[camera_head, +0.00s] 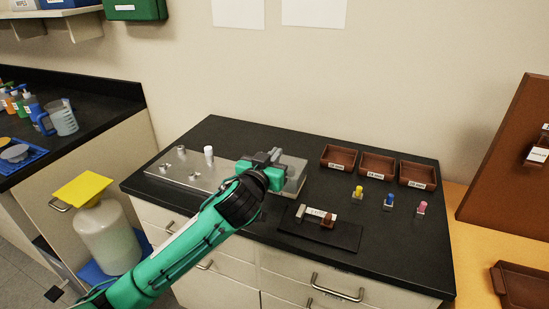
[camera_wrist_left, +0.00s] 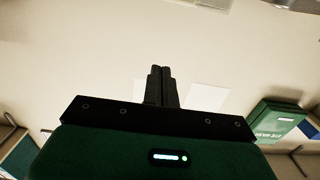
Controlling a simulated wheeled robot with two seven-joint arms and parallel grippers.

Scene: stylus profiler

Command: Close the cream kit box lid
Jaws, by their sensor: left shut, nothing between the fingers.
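I cannot make out a cream kit box or its lid for certain in either view. In the head view my left arm reaches across the black bench, and its left gripper (camera_head: 268,157) is over the right part of a silver metal plate (camera_head: 222,173), hiding some of it. In the left wrist view the dark fingers of the left gripper (camera_wrist_left: 161,72) are shut together with nothing between them, against the plain wall. My right gripper is not in view.
Brown trays (camera_head: 377,164) line the bench's back right, with small coloured-top vials (camera_head: 389,201) before them. A black board (camera_head: 345,235) with a small device lies at the front. A yellow-topped container (camera_head: 106,232) stands left of the bench. A green box (camera_wrist_left: 287,122) shows in the wrist view.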

